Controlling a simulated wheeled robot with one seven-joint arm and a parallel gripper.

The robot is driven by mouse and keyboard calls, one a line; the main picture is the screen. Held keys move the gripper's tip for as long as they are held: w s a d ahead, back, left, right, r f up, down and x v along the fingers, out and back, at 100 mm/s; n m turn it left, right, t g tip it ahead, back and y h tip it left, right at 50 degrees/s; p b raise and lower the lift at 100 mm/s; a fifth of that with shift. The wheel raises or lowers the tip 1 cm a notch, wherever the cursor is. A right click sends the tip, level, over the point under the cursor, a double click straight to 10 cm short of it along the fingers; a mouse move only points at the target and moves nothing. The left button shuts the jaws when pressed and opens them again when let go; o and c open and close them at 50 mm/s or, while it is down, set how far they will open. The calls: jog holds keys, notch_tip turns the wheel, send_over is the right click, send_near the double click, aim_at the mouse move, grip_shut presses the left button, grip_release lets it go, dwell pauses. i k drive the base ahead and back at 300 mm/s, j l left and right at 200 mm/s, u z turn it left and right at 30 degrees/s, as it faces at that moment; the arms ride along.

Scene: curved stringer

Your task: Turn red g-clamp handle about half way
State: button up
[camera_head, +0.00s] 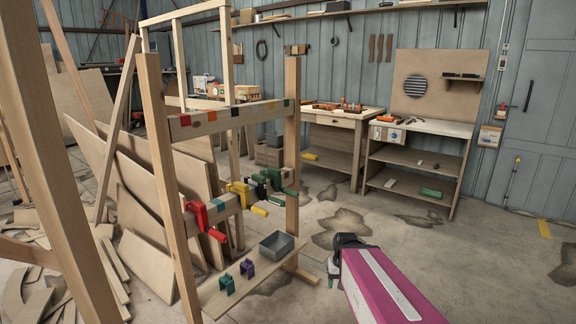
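The red g-clamp (199,214) is fixed on the middle rail of the wooden frame, at its left end beside the left post. Its red handle (218,236) hangs below and to the right of the clamp body. My gripper (333,272) is low in the middle of the view, to the right of the frame and well apart from the red clamp. Its fingers are small and mostly hidden by my own arm, so I cannot tell whether they are open or shut.
Yellow (238,190) and green (268,180) clamps sit along the same rail, right of the red one. The lower shelf (212,298) holds a grey bin (283,248) and teal (227,285) and purple (247,269) pieces. Boards lean behind the frame. Floor to the right is clear.

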aim_at(215, 233)
jog(key=i+j+u, duration=0.15)
jog(key=u, duration=1.1)
